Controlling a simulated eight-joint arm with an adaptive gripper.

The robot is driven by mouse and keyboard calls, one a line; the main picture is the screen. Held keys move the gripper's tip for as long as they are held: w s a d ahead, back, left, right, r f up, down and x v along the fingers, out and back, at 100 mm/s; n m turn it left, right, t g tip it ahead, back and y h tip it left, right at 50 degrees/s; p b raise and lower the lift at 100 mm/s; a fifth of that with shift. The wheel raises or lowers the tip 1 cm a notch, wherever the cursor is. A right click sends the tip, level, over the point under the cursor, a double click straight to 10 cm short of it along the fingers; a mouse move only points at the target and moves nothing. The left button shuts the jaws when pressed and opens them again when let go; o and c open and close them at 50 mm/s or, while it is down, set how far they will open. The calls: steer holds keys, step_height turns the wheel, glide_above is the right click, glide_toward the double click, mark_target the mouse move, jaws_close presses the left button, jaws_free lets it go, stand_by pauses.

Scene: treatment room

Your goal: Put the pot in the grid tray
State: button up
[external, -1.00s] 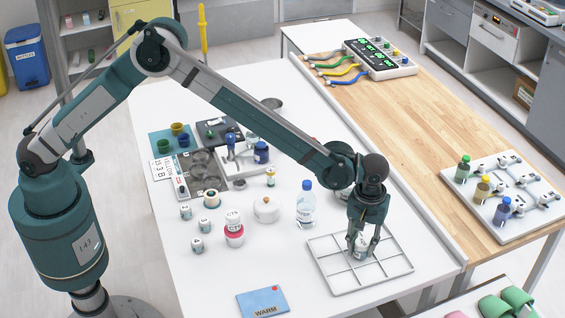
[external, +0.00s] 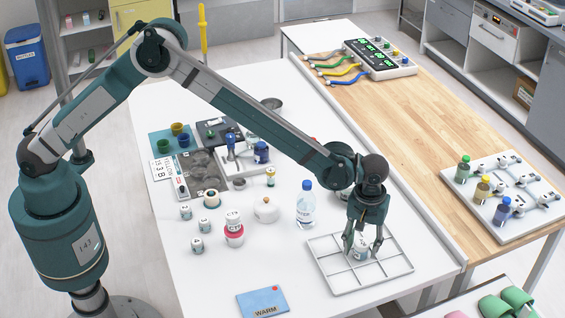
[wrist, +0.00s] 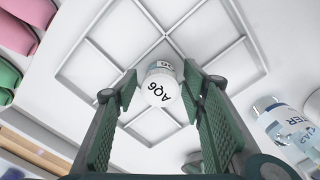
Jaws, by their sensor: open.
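The pot (external: 361,247) is small and white with dark lettering on its lid. It stands upright within the grid tray (external: 341,289), between my fingers. My gripper (external: 362,250) is open around the pot, pointing down. In the wrist view my gripper (wrist: 160,98) has a visible gap between each finger pad and the pot.
A water bottle (external: 306,205) stands close to the tray's left. A white round jar (external: 266,209), a red-banded jar (external: 234,230) and several small pots are farther left. A blue "WARM" card (external: 263,302) lies at the front. The tray's other compartments are empty.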

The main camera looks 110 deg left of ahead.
mark_target(362, 243)
step_height(362, 243, up, 12)
stand_by(0.6)
steer(key=shift+r, duration=0.1)
stand_by(0.5)
steer(key=s+d+r+m+t, duration=0.2)
steer(key=s+d+r+m, duration=0.2)
steer(key=s+d+r, duration=0.7)
steer(key=s+d+r+m+t, duration=0.1)
steer(key=s+d+r+m, duration=0.55)
steer(key=s+r, duration=0.65)
steer(key=s+d+r+m+t, duration=0.1)
steer(key=s+d, duration=0.3)
steer(key=s, duration=0.4)
steer(key=s+d+r+m+t, duration=0.1)
steer(key=s+d+m, duration=0.1)
steer(key=s+d, duration=0.4)
steer(key=s+d+f+m+t, duration=0.1)
steer(key=s+f+m, duration=0.1)
steer(key=s, duration=0.6)
steer(key=s+d+f+m+t, duration=0.1)
steer(key=s+f, duration=0.3)
steer(key=s, duration=0.4)
steer(key=shift+s+d+f+m, duration=0.15)
steer(key=shift+s+d+m, duration=0.25)
steer(key=shift+d+m, duration=0.3)
